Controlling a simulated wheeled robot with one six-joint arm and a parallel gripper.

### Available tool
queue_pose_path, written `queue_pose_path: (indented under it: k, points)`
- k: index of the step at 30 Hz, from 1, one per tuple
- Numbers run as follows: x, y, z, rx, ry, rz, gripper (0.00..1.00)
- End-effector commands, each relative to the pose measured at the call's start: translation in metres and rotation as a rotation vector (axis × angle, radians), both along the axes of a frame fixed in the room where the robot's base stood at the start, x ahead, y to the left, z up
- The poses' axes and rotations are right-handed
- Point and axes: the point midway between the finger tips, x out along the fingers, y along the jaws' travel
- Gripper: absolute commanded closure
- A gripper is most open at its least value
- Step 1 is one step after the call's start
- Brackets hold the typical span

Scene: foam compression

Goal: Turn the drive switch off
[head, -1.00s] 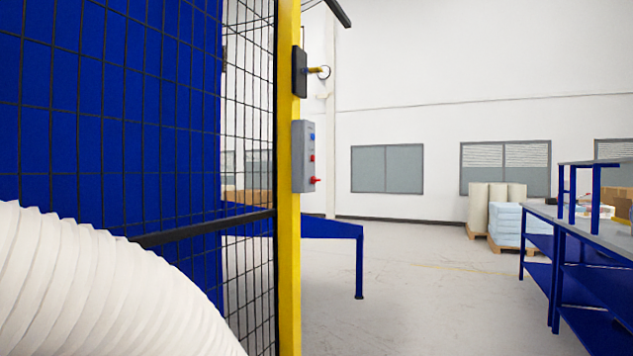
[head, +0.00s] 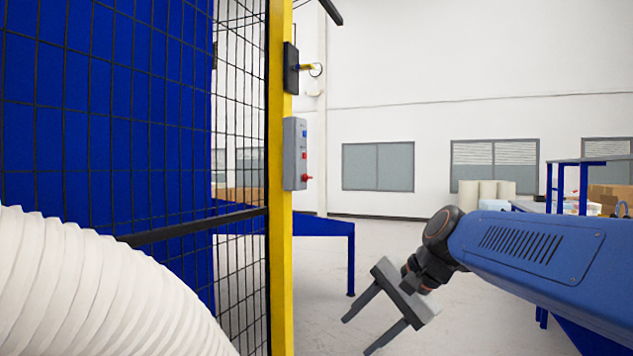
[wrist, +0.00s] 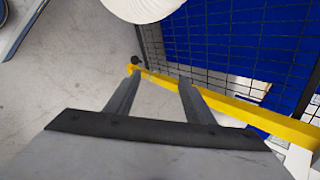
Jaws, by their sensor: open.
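A grey control box (head: 295,153) is fixed to the yellow post (head: 280,250) in the head view. It carries a blue button, a red button and, lowest, a red switch knob (head: 306,178) sticking out to the right. Which of these is the drive switch, I cannot tell from any label. My gripper (head: 357,336) is open and empty, to the right of the post and well below the box, apart from both. In the wrist view its two fingers (wrist: 155,90) point toward the yellow post (wrist: 230,106); the box is not clearly visible there.
A black mesh fence (head: 120,120) with blue behind it fills the left. A large white ribbed hose (head: 90,290) covers the lower left. A black plate with a yellow handle (head: 305,68) is above the box. Blue benches (head: 572,165) stand at right.

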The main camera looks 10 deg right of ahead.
Motion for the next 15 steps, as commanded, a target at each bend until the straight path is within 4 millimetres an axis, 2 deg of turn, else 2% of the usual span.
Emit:
queue_pose_path:
  k: [1,8,15]
  points:
    - [0.021,-0.002,0.016,0.071,0.019,-0.053,0.52]
    - [0.104,-0.012,0.093,0.435,0.119,-0.267,0.52]
    - [0.186,-0.045,0.173,0.813,0.240,-0.421,0.52]
